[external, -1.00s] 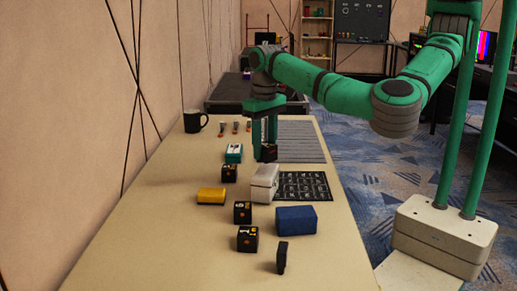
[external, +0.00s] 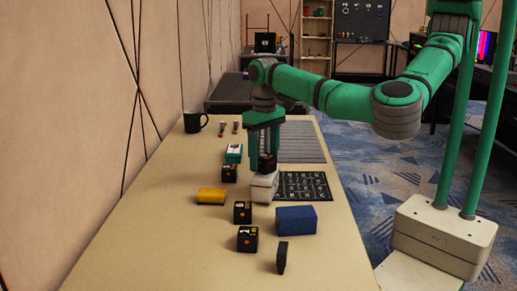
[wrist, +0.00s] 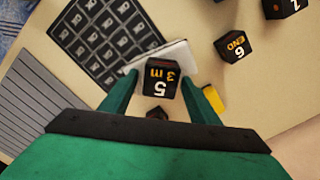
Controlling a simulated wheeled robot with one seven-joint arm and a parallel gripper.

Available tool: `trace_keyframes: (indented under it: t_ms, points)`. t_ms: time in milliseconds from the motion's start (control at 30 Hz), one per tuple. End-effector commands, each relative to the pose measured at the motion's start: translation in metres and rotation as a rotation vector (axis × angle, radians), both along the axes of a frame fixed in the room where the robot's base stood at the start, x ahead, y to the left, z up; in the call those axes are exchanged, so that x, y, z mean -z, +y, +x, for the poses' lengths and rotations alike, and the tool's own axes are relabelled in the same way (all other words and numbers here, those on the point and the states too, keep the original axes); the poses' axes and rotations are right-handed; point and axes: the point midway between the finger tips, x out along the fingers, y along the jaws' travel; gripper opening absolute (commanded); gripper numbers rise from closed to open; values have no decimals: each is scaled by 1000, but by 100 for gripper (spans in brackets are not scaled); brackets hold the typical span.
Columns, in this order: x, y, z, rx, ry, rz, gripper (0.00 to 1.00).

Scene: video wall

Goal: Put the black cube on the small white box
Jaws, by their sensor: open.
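A black cube (external: 267,163) with a 5 printed on it appears to rest on top of the small white box (external: 264,187). In the wrist view, the cube (wrist: 161,84) sits between my fingers, with the pale top of the white box (wrist: 178,55) around and behind it. My gripper (external: 263,160) is open and points down around the cube. The wrist view shows gaps between the cube and both fingers. The contact between cube and box is partly hidden by my fingers.
Other black cubes (external: 247,238) stand left and in front. A yellow block (external: 211,195), blue block (external: 296,219), upright black piece (external: 282,257) and teal-white box (external: 233,152) stand nearby. A dark patterned mat (external: 316,187) lies right; a mug (external: 195,121) stands farther back.

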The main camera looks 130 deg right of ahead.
Motion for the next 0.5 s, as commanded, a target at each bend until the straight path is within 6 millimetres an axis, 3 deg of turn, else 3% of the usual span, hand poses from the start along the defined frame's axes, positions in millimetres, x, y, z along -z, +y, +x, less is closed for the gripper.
trace_keyframes:
  t_ms: [233,500]
  points:
    - [-19,-1,0,1,0,-2,56]
    - [-73,-1,0,0,-2,-3,56]
